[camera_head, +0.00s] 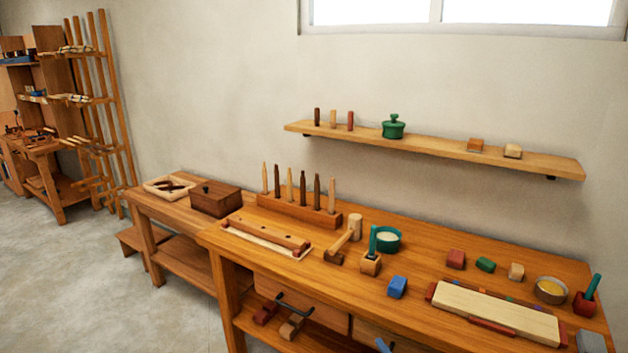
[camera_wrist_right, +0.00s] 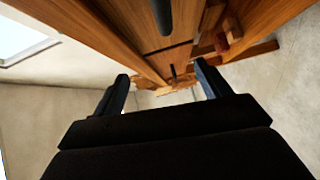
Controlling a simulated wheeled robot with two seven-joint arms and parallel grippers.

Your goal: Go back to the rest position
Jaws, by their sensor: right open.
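My right gripper (camera_wrist_right: 163,82) shows in the right wrist view with its two dark fingers spread wide. Nothing is between the fingers. It is in front of the wooden workbench, apart from it, and the drawer front with a dark handle (camera_wrist_right: 163,16) shows beyond it. The head view shows the workbench (camera_head: 215,236) from above, with neither gripper clearly visible over it. My left gripper is in neither view.
A wall shelf (camera_head: 430,150) hangs above. Floor at the left (camera_head: 60,290) is clear.

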